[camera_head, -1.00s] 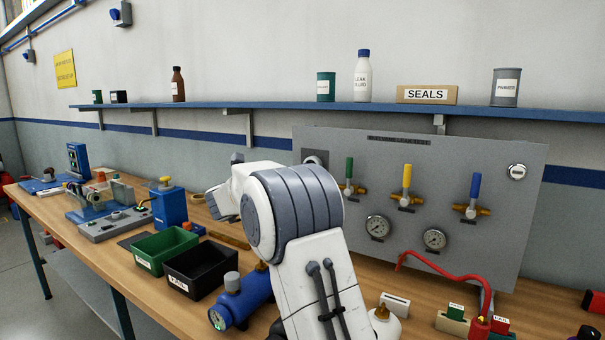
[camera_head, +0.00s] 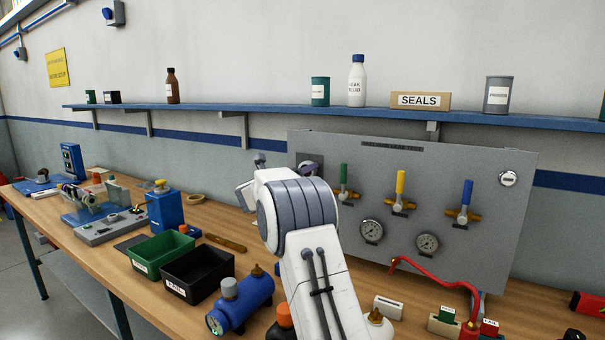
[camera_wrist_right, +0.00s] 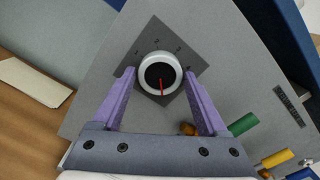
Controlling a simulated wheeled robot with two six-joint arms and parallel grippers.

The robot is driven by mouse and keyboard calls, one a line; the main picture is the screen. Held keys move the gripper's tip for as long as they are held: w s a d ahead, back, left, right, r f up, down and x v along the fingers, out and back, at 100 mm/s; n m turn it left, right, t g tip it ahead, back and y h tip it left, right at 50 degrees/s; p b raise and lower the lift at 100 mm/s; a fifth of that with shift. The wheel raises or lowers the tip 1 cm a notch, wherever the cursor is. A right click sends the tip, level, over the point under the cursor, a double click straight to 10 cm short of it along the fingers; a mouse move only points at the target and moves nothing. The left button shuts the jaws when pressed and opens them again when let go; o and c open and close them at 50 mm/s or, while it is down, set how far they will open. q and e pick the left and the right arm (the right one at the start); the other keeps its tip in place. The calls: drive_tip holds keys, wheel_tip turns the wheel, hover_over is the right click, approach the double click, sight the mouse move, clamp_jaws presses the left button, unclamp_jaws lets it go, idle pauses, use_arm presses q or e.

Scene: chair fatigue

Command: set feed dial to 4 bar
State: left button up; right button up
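The feed dial (camera_wrist_right: 158,73) is a round knob with a white rim, a black face and a red pointer line. It sits on a dark square plate with small numbers on the grey panel. In the head view my right arm (camera_head: 300,210) mostly hides the gripper and dial. My left gripper is not in view.
A green bin (camera_head: 140,268), a black bin (camera_head: 178,289) and a blue cylinder (camera_head: 240,307) stand on the bench.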

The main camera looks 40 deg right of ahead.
drive_tip(key=c, duration=0.8)
drive_tip(key=shift+n, duration=0.4)
drive_tip(key=shift+n+p, duration=4.3)
drive_tip(key=shift+n, duration=4.2)
drive_tip(key=o, duration=1.4)
drive_tip(key=shift+c, duration=0.2)
